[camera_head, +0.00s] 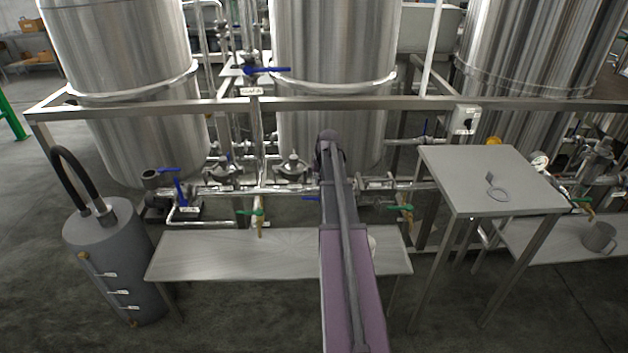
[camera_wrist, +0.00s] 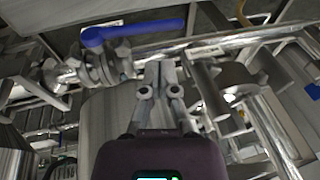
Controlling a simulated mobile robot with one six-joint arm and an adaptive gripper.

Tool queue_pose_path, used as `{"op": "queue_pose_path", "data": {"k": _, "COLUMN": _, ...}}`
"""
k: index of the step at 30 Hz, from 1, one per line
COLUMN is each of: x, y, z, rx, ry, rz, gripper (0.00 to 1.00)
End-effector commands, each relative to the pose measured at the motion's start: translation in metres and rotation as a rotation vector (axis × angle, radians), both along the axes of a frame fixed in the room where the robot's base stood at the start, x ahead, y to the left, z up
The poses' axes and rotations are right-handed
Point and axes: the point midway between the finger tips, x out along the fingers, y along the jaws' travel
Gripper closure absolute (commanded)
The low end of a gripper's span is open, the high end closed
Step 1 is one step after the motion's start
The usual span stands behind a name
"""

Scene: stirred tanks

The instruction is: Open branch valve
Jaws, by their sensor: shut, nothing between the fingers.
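Several valves with blue lever handles show, and I cannot tell which one is the branch valve. In the wrist view, a blue lever (camera_wrist: 135,32) lies roughly level above a flanged metal valve body (camera_wrist: 105,65). My gripper (camera_wrist: 160,72) is shut and empty, its fingertips just below the lever and pipe in the picture; contact cannot be told. In the head view my arm hides the gripper.
A low metal bench (camera_head: 220,262) stands before the pipes. A grey cylinder (camera_head: 115,260) with a black hose stands at left. A small raised table (camera_head: 450,180) holds a flat tool at right. Green-handled taps (camera_head: 257,212) hang over the bench. Steel tanks (camera_head: 335,50) stand behind the frame rail.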

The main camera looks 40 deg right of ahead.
Motion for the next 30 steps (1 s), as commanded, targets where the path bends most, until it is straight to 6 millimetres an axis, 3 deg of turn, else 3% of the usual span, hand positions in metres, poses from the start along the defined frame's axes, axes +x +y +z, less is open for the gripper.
{"op": "queue_pose_path", "data": {"k": 15, "x": -0.009, "y": 0.003, "z": 0.047, "rx": 0.000, "ry": 0.001, "rz": 0.001, "gripper": 1.00}}
{"op": "queue_pose_path", "data": {"k": 30, "x": -0.012, "y": 0.005, "z": 0.061, "rx": 0.001, "ry": 0.000, "rz": 0.003, "gripper": 1.00}}
